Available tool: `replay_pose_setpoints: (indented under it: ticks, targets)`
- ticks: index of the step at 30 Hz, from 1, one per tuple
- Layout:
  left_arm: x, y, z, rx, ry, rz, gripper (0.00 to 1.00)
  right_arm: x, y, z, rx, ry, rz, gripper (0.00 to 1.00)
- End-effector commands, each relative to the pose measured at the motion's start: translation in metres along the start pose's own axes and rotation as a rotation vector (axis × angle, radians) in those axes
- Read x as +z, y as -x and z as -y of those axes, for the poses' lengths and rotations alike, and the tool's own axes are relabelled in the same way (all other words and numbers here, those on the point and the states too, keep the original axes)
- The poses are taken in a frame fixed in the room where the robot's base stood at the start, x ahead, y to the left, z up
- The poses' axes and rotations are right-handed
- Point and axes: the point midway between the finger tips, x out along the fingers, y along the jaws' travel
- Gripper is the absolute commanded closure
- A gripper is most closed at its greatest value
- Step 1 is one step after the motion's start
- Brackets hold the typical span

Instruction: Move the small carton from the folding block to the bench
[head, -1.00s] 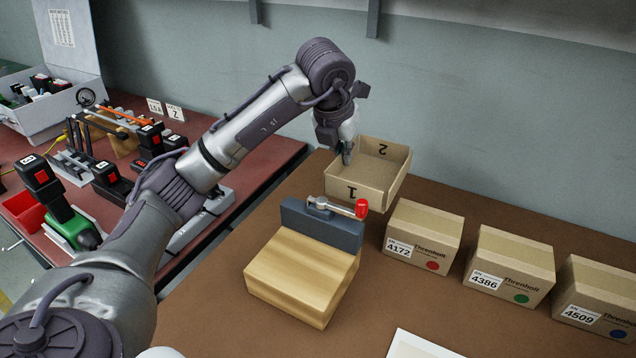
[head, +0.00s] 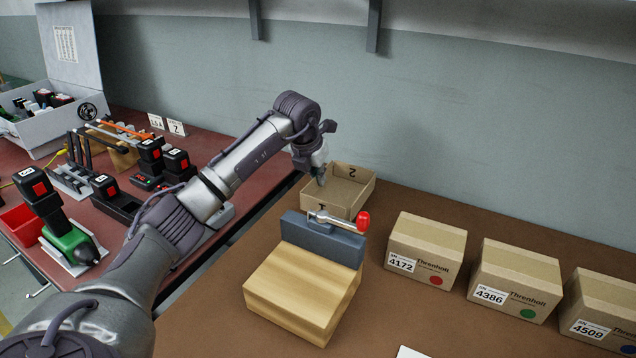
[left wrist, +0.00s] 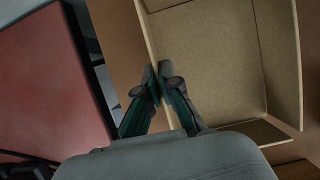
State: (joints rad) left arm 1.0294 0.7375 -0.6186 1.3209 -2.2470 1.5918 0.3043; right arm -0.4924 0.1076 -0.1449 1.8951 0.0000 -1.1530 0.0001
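The small carton (head: 355,194) is an open cardboard box marked 1 and 2, just behind the folding block. The folding block (head: 298,288) is pale wood with a dark grey back plate and a red-tipped clamp (head: 345,223), which hides part of the carton's front. My left gripper (head: 320,182) is at the carton's left side. In the left wrist view its fingertips (left wrist: 159,82) are closed together on the carton's left wall (left wrist: 150,45). The carton looks upright and low over the brown bench (head: 440,325); whether it touches is hidden. My right gripper is not in view.
Several closed labelled boxes, among them box 4172 (head: 426,252) and box 4386 (head: 515,282), stand in a row at right. A red table (head: 105,215) with tools lies left, across a gap. The wall (head: 480,130) rises behind. Bare bench lies between the block and the boxes.

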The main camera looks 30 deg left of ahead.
Motion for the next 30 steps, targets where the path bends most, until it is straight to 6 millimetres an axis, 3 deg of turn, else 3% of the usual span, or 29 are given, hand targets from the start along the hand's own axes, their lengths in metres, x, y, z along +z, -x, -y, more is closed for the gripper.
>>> replay_pose_setpoints:
  ticks: [3,13,18,30]
  targets:
    - [-0.0061,-0.0141,-0.0002,0.0,0.001,0.0,1.0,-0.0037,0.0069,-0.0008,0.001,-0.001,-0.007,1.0]
    - [-0.0069,-0.0163,-0.0002,0.001,0.0,0.0,1.0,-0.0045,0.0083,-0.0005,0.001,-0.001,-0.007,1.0]
    - [-0.0066,-0.0155,-0.0002,0.001,0.001,0.0,0.69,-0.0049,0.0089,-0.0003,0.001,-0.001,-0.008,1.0]
    - [-0.0049,-0.0075,-0.0005,0.001,0.001,0.002,0.69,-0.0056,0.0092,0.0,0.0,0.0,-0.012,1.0]
